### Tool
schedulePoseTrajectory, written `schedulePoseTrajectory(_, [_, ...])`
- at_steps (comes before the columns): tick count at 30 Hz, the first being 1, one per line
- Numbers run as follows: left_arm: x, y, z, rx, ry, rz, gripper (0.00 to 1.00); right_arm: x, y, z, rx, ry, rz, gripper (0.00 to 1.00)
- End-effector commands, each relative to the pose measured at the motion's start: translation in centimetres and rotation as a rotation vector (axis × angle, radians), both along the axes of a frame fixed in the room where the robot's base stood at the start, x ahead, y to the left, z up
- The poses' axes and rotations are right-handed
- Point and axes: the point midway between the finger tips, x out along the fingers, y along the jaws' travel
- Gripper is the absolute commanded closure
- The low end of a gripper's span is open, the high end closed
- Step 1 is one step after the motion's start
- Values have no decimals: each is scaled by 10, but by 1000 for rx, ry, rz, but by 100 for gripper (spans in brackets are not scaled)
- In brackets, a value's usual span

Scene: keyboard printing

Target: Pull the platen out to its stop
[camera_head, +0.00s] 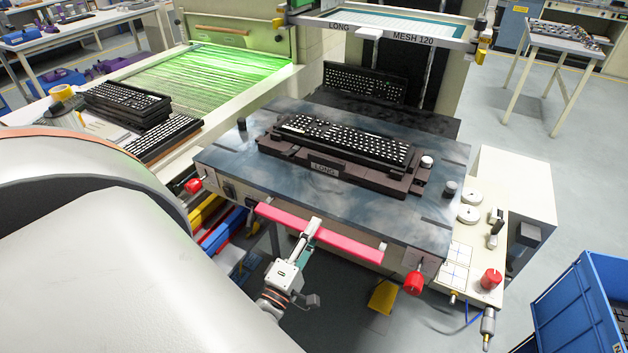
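The platen (235,155) is a dark, glossy flat table in the middle of the view. A pink-red bar handle (350,243) runs along the platen's front edge. My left gripper (309,230) is at this bar, left of its middle, with a finger lying across its top. The finger under the bar is hidden, so I cannot tell whether the grip is closed. My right gripper is not in view.
A screen frame marked MESH 120 (412,38) hangs behind the platen. Red knobs (413,283) stick out at the front corners. A control panel (462,268) stands at right, a blue crate (580,305) at lower right. Stacked keyboards (125,105) lie at left. Floor before the bar is mostly open.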

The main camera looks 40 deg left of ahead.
Motion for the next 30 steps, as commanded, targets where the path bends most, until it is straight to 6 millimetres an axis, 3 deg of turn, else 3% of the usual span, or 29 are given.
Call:
schedulePoseTrajectory(12, [-73, -18, -17, -1, 6, -1, 72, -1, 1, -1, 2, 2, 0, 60])
schedulePoseTrajectory(18, [-100, -24, -23, -1, 4, 0, 72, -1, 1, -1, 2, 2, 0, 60])
schedulePoseTrajectory(30, [-111, -27, -24, 0, 1, 0, 72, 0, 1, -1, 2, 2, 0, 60])
